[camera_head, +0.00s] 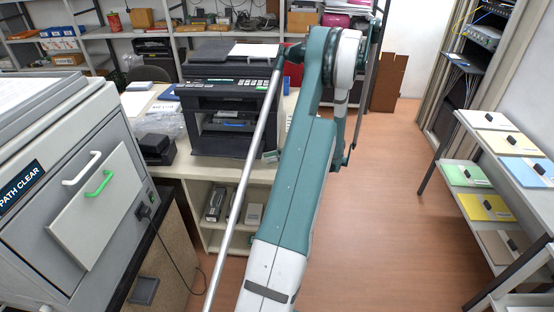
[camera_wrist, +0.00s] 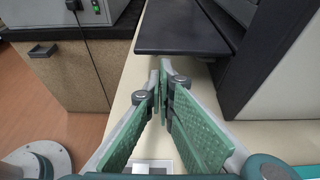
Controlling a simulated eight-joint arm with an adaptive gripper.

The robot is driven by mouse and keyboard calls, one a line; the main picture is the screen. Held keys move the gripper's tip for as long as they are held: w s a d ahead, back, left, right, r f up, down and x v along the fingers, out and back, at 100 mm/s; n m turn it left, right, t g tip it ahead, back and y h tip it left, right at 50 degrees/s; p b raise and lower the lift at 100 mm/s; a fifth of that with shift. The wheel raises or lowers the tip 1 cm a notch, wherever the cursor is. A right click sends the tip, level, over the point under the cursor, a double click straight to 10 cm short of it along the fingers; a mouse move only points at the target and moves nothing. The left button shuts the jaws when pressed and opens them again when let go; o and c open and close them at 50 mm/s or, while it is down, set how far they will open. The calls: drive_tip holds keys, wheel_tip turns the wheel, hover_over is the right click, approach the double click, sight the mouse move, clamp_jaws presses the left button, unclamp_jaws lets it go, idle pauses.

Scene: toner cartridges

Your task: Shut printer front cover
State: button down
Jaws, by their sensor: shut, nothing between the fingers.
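The black printer (camera_head: 228,92) stands on the white desk. Its front cover (camera_head: 222,145) is folded down and open, lying nearly flat in front of the open bay. In the wrist view the cover is a dark flat panel (camera_wrist: 180,30) at the top, with the printer's side (camera_wrist: 245,75) to the right. My gripper (camera_wrist: 165,75) is shut and empty, its green-padded fingers converging just short of the cover's near edge. I cannot tell whether the tips are level with the cover or above it.
A grey machine (camera_head: 70,190) with a green handle stands at the left, with a cable hanging from it. A black device (camera_head: 156,148) sits on the desk left of the printer. A small grey-white item (camera_wrist: 150,167) lies beneath my gripper. Open floor (camera_head: 370,220) lies to the right.

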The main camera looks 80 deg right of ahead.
sight(258, 152)
drive_tip(key=shift+w+f, duration=0.1)
drive_tip(key=shift+w, duration=0.3)
drive_tip(key=shift+r, duration=0.25)
drive_tip(key=shift+a+r, duration=0.15)
drive_tip(key=shift+r, duration=0.9)
wheel_tip(258, 152, up, 2)
drive_tip(key=shift+r, duration=0.2)
drive_tip(key=shift+m+y, duration=0.4)
drive_tip(key=shift+m, duration=0.1)
drive_tip(key=shift+d+r+p, duration=0.3)
drive_tip(key=shift+d+r, duration=1.15)
drive_tip(key=shift+r, duration=0.2)
drive_tip(key=shift+d+r+p, duration=0.25)
drive_tip(key=shift+d+r, duration=1.2)
drive_tip(key=shift+r, duration=0.2)
drive_tip(key=shift+s, duration=0.1)
